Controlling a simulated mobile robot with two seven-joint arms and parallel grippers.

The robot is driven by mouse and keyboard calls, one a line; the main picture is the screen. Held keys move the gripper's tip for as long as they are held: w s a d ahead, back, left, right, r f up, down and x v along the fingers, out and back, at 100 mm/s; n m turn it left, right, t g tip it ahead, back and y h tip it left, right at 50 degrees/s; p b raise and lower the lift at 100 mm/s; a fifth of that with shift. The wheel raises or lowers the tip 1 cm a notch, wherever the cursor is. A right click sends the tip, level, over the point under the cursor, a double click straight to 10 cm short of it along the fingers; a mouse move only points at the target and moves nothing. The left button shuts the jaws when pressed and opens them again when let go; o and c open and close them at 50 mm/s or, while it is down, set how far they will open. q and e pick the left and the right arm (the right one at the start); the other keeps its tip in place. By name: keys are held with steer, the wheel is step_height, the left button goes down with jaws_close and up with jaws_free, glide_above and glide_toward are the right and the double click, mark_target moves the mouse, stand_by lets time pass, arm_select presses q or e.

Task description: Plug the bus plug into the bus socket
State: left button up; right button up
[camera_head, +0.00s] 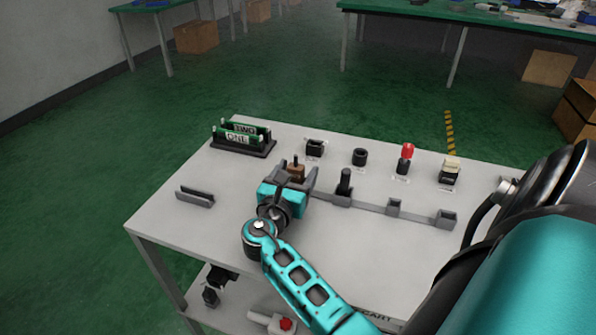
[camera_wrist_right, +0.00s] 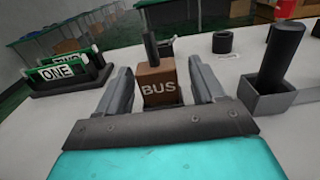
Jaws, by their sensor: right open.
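The bus plug (camera_head: 296,172) is a brown block with a dark post on top, upright in a holder on the cart top. In the right wrist view the bus plug (camera_wrist_right: 157,88) shows the word BUS. My right gripper (camera_head: 297,176) is open, with one finger on each side of the plug; in the right wrist view gaps show between the fingers and the block. A squarish black socket (camera_head: 315,148) stands behind the plug, and a rounder black socket (camera_head: 360,157) is to its right. Their labels are too small to read, so I cannot tell which is the bus socket. My left gripper is out of view.
A black plug (camera_head: 344,181) stands in a holder right of my gripper, with empty grey holders (camera_head: 394,206) farther right. A rack with green boards (camera_head: 241,139) is at back left. A red-topped piece (camera_head: 406,155) and a cream-topped piece (camera_head: 450,171) stand at back right.

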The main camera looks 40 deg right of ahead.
steer(key=c, duration=1)
steer(key=shift+c, duration=0.2)
steer(key=shift+r, duration=0.15)
